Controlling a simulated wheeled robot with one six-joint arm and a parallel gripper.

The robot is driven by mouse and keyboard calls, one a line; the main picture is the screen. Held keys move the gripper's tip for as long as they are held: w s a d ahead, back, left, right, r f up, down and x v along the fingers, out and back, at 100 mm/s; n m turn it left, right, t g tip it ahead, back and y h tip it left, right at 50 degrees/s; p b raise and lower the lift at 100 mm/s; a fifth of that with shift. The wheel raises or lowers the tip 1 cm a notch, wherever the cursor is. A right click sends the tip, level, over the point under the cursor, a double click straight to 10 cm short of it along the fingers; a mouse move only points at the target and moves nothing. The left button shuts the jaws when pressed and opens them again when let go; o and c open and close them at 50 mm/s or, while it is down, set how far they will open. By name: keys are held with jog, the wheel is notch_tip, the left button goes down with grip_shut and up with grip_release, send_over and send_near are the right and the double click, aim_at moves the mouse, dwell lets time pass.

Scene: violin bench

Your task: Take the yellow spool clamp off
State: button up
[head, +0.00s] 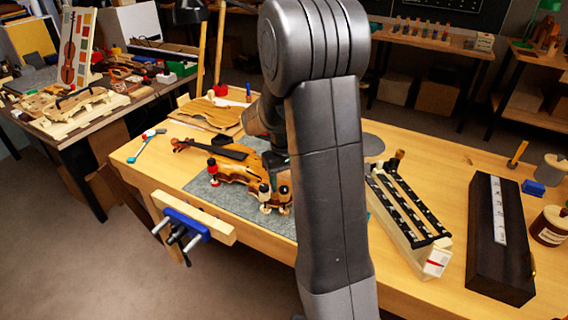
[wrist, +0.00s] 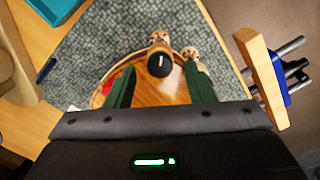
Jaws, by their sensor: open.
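A violin (head: 233,165) lies on a grey mat, with several spool clamps along its edge. In the head view, a red clamp (head: 213,168), a cream clamp (head: 264,191) and a dark clamp (head: 284,191) show; my arm hides part of the violin. In the wrist view, my gripper (wrist: 158,72) is open over the violin body (wrist: 150,92). A round black knob (wrist: 159,62) with a pale mark shows between its green fingers. Two wooden clamp ends (wrist: 190,54) stand just beyond, and a bit of red shows by the left finger. I cannot make out a yellow clamp.
The grey mat (head: 210,195) covers part of the bench. A wooden vise with blue fittings (head: 187,220) is on the front edge. A slotted rack (head: 408,215) and a dark case (head: 490,255) stand to the right. A wooden plate (head: 205,115) lies behind the violin.

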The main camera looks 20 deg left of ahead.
aim_at(284, 188)
notch_tip(284, 188, up, 13)
jog(key=shift+f, duration=0.15)
dwell(0.5)
notch_tip(284, 188, down, 14)
jog(key=shift+f, duration=0.1)
jog(key=shift+m, duration=0.4)
dwell(0.5)
